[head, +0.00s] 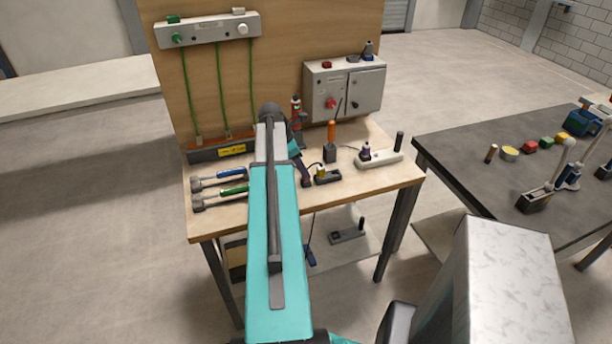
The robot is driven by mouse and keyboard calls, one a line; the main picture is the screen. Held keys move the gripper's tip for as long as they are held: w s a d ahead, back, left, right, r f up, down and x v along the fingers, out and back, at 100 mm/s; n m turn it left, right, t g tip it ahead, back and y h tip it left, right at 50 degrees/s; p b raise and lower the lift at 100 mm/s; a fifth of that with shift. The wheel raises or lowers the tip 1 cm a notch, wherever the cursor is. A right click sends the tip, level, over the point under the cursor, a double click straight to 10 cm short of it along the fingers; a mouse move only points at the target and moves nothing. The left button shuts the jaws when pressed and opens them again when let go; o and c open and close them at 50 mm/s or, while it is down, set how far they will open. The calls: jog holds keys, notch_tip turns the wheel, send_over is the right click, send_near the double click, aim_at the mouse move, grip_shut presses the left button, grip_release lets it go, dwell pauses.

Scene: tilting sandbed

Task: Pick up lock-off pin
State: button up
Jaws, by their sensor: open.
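My teal arm reaches from the bottom of the head view over a wooden workbench (385,187). My gripper (305,180) seems to be the small dark end piece low over the bench, partly behind the arm; its fingers are too small to make out clearly. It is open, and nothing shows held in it. I cannot tell for sure which piece is the lock-off pin. Small upright pieces near the gripper are a yellow-topped piece on a dark base (322,174), an orange-handled tool in a dark block (331,132), and a purple piece (365,152) on a pale plate with a black peg (399,139).
Two hammer-like tools, blue-handled (217,179) and green-handled (219,196), lie left of my arm. A grey control box (343,88) and a wooden panel (280,40) stand behind. A dark table (465,150) with several small objects is at the right.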

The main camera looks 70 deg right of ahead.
jog(key=shift+x, duration=1.05)
grip_shut()
